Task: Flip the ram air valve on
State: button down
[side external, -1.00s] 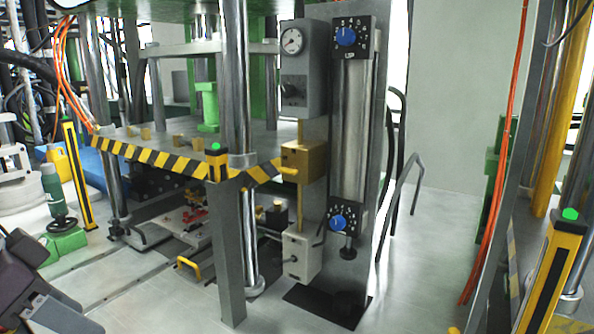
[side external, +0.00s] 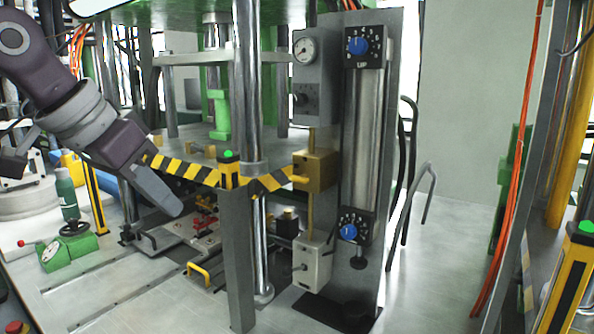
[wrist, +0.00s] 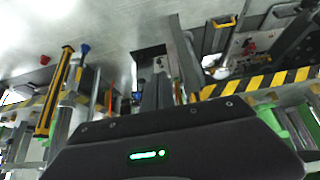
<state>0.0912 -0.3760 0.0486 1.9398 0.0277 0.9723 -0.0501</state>
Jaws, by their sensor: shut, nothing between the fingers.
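The ram air panel is a grey upright column (side external: 397,120) right of the press in the side view. On it, a gauge box (side external: 315,80) sits above a brass valve block (side external: 316,171) with a stubby yellow lever pointing left. A pale box (side external: 313,262) with a small dark lever is lower down, joined by a brass pipe. No label shows which is the ram air valve. My gripper (side external: 172,208) is shut and empty, pointing down and right, left of the press's front post and apart from the panel.
The front post (side external: 239,265) and striped table edge (side external: 190,171) stand between my gripper and the panel. A steel cylinder with blue knobs (side external: 357,47) is on the panel. A green hand-wheel unit (side external: 68,248) is at left.

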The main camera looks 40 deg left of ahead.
jog(key=w+d+r+t, duration=0.1)
jog(key=w+r, duration=0.3)
jog(key=w, duration=0.5)
jog(key=w+d+r+t, duration=0.1)
jog(key=w+r, duration=0.4)
jog(key=w, duration=0.5)
jog(key=shift+w+d+r, duration=0.2)
jog(key=shift+w+d, duration=0.05)
jog(key=shift+d, duration=0.65)
send_over(306, 178)
jog(key=s, duration=0.3)
notch_tip(306, 178, down, 7)
notch_tip(306, 178, down, 4)
jog(key=shift+w+a+f, duration=0.1)
